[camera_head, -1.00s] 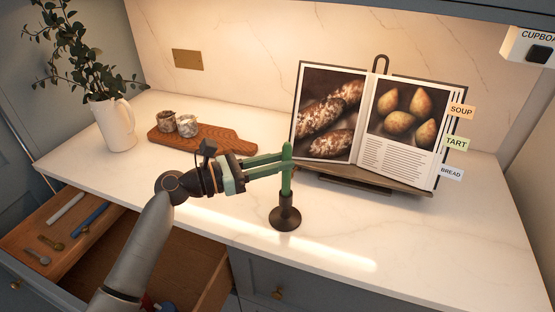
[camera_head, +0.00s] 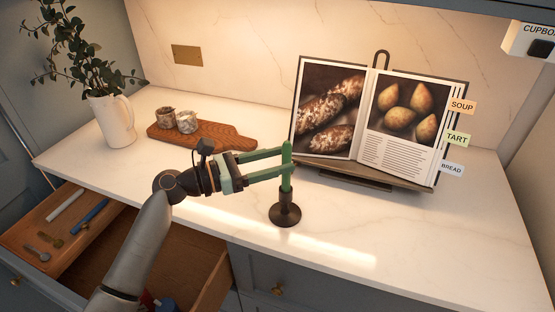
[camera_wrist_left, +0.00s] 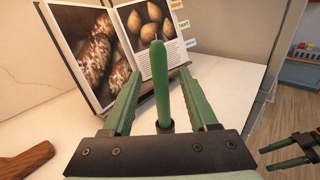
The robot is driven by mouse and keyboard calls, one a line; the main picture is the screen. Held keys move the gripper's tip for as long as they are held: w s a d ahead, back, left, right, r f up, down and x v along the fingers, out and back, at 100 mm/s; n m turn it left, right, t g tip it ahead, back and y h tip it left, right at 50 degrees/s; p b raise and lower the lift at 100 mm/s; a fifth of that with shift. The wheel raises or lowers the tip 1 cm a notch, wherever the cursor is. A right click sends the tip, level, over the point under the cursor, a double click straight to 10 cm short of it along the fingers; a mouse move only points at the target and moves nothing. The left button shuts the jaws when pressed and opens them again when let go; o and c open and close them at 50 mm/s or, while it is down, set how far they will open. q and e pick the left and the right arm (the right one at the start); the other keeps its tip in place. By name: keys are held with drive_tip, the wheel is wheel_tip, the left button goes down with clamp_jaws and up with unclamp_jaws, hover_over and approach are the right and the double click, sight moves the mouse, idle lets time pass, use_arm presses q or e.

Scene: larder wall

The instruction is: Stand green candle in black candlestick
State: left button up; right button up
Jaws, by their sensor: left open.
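The green candle (camera_head: 287,184) stands upright with its lower end in the black candlestick (camera_head: 285,214), which rests on the counter. My left gripper (camera_head: 289,162) is open, with its green fingers on either side of the candle's upper part. In the left wrist view the candle (camera_wrist_left: 161,85) rises between the spread fingers, with gaps on both sides. The candlestick is mostly hidden there behind the gripper. My right gripper (camera_wrist_left: 283,156) shows at the right edge of the wrist view, its two fingers apart and empty; it is outside the head view.
An open cookbook on a stand (camera_head: 376,176) is behind the candlestick, to the right. A wooden board (camera_head: 225,139) with two small pots and a white jug (camera_head: 113,122) are at the back left. An open drawer (camera_head: 72,247) is below the arm. The counter front right is clear.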

use_arm(q)
drive_tip(key=b+v, duration=0.1)
drive_tip(key=v, duration=1.1)
drive_tip(key=shift+s+f, duration=0.1)
